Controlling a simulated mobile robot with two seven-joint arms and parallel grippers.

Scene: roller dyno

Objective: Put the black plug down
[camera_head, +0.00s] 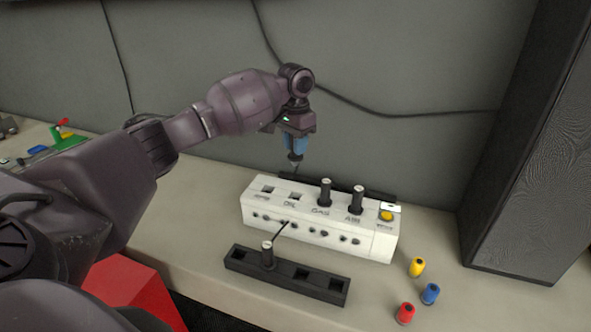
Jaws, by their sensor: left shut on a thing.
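My left gripper (294,152), with blue fingers, points down above the back left of the white box (320,231). It is shut on a small dark piece, mostly hidden between the fingers; I cannot tell for sure that it is a black plug. Two black plugs with pale tops stand upright in the box, one (325,192) left of the other (357,200). Another upright plug (267,254) stands in the left part of the black holder (325,290), in front of the box. My right gripper is not in view.
A yellow cylinder (416,267), a blue cylinder (431,293) and a red cylinder (405,314) stand on the bench to the right. A tall dark speaker-like block (530,150) stands at the right. A red block (125,290) is at lower left. Cables hang on the grey wall.

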